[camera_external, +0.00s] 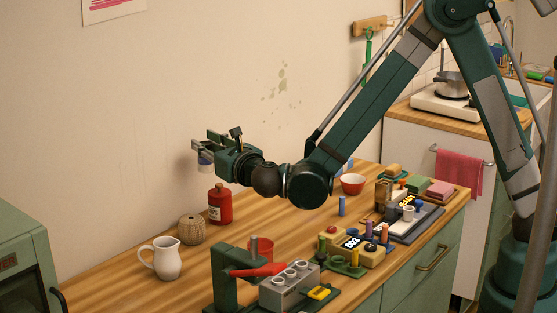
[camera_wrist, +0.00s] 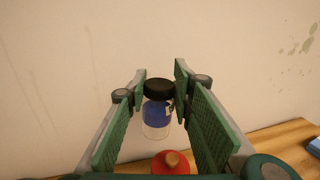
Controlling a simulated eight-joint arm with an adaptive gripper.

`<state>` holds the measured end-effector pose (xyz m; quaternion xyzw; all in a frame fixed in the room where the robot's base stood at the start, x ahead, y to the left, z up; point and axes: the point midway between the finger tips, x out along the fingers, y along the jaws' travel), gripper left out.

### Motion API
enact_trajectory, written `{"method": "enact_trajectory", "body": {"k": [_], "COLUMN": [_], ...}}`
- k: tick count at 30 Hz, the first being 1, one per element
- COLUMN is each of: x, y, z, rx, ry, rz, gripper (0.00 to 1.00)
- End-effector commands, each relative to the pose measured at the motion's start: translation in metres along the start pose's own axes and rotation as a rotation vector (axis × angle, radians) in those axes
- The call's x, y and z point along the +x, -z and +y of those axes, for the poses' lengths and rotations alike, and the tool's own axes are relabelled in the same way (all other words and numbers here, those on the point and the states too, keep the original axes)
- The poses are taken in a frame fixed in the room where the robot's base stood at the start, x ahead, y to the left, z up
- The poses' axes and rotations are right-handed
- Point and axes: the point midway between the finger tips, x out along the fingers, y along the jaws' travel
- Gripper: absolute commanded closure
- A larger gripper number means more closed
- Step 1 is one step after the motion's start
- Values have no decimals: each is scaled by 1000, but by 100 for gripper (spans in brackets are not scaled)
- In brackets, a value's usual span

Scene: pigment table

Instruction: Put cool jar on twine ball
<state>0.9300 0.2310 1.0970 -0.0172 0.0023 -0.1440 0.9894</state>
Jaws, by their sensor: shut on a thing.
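The cool jar, a clear jar with a black lid and blue contents, is held upright between the green finger pads in the wrist view (camera_wrist: 157,112). In the external view the jar (camera_external: 204,158) hangs at the tip of my gripper (camera_external: 203,145), well above the table. My gripper is shut on it near the lid. The twine ball (camera_external: 192,229), tan and round, sits on the table below and slightly left of the jar. The twine ball is not visible in the wrist view.
A red bottle (camera_external: 220,205) stands right of the twine ball; its top also shows in the wrist view (camera_wrist: 171,163). A white pitcher (camera_external: 163,258) stands to the left. A green press (camera_external: 232,276) and block devices fill the front.

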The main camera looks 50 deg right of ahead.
Motion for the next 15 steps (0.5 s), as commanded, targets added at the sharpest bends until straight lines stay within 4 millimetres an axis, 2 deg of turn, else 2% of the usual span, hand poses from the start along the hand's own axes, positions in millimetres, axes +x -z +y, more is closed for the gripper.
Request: {"method": "enact_trajectory", "body": {"k": [3,7,10,15], "x": [-25,-49,-63,-77], "y": [-8,-14,-17,-20], "z": [36,66,82,97], "rx": [-5,-9,-11,-13], "ry": [-119,-226,-283,-337], "rz": [-5,-9,-11,-14], "gripper": [89,89,89,89]}}
